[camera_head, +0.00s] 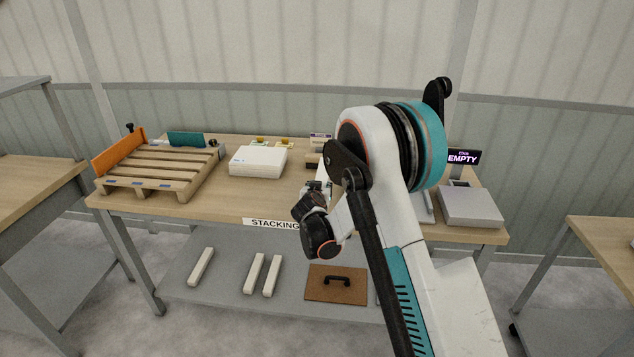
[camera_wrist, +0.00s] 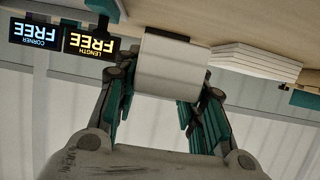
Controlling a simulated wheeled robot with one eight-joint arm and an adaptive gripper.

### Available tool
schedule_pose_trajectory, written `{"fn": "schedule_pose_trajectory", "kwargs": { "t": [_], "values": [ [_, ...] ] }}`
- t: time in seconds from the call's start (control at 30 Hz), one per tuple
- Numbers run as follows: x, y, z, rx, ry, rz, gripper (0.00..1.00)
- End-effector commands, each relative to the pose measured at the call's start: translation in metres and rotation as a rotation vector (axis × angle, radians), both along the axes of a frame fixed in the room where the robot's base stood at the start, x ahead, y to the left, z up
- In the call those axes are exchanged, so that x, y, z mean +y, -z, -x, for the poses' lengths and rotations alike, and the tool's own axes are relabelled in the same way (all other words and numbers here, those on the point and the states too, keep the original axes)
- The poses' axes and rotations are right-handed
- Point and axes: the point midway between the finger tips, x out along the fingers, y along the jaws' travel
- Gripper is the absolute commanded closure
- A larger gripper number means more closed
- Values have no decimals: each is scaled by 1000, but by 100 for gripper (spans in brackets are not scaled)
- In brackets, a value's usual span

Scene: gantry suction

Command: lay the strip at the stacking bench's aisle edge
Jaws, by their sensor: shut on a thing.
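In the wrist view my gripper (camera_wrist: 166,85) is shut on a pale, cream strip (camera_wrist: 172,68), whose near end faces the camera between the two fingers. The stacking bench (camera_head: 225,199) has a wooden top and a "STACKING" label (camera_head: 273,223) on its front edge. In the head view my gripper (camera_head: 316,190) is over the middle of the bench near that edge, partly hidden by my own wrist and arm. The held strip is mostly hidden there. Whether the strip touches the bench top, I cannot tell.
A wooden pallet (camera_head: 160,168) with an orange board (camera_head: 118,152) stands at the bench's left. A white stack (camera_head: 258,161) lies beside it, a grey box (camera_head: 470,207) at right. Several pale strips (camera_head: 255,273) and a brown handled board (camera_head: 336,284) lie on the lower shelf.

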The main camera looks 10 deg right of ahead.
Motion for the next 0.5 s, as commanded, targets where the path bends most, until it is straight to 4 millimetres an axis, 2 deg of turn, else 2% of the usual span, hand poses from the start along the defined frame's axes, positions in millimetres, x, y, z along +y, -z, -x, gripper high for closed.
{"fn": "schedule_pose_trajectory", "kwargs": {
  "t": [0.1, 0.2, 0.5],
  "values": [
    [1, 4, -20, -1, 0, 0, 96],
    [1, 6, -26, -1, 1, 1, 96],
    [1, 7, -27, -1, 1, 1, 96]
  ]
}}
